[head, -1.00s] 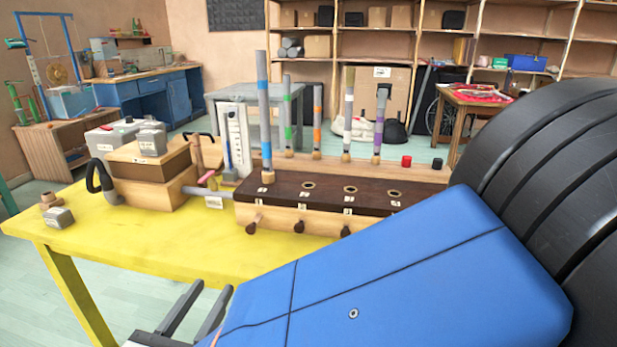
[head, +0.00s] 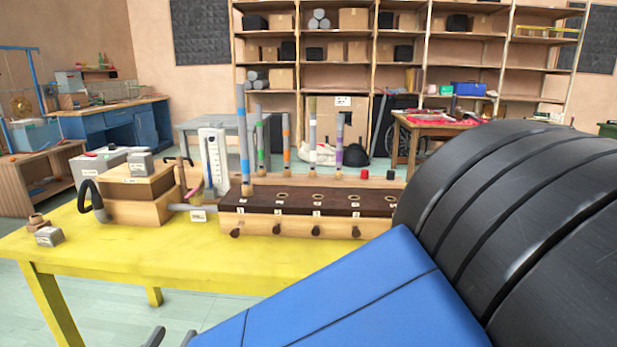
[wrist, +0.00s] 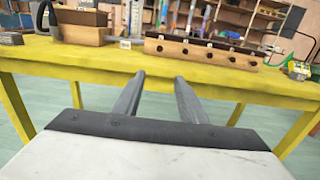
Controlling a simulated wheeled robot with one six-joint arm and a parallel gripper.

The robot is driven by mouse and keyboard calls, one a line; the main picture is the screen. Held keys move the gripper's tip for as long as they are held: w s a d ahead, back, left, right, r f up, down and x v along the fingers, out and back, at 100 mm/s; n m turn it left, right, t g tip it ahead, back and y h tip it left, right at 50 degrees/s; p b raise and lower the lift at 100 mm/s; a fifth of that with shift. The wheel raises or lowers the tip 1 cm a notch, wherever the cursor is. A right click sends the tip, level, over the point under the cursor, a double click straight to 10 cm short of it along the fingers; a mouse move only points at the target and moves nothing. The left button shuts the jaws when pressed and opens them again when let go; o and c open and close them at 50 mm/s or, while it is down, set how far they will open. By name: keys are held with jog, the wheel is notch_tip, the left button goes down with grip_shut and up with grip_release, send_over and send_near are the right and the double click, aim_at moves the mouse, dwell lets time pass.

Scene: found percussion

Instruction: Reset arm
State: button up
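My gripper shows in the wrist view (wrist: 160,98) with its two grey fingers apart and nothing between them. It is in front of the yellow table (wrist: 90,68), and the fingers point toward the table's front edge. In the head view only the fingertips (head: 172,338) show at the bottom edge, below and in front of the yellow table (head: 130,262). My blue arm link covers the lower right of that view.
On the table, a dark-topped wooden block with holes (head: 300,203) holds a blue-banded tube (head: 243,140) upright. Other banded tubes stand behind it. A wooden box (head: 140,207) and a small grey block (head: 48,237) are at the left. Floor in front of the table is clear.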

jog(key=w+d+f+m+g+h, duration=0.1)
jog(key=w+d+m+g+h, duration=0.35)
jog(key=d, duration=0.95)
jog(key=w+d+m+g+h, duration=0.2)
jog(key=w+d+m+g, duration=0.45)
jog(key=d, duration=0.75)
jog(key=d+f+m+g+y, duration=0.25)
jog(key=d+m, duration=0.55)
jog(key=d, duration=0.6)
jog(key=s+d+f+m+y, duration=0.1)
jog(key=s+d+m+y, duration=0.4)
jog(key=s+d+m, duration=0.5)
jog(key=m, duration=0.6)
jog(key=shift+y, duration=0.3)
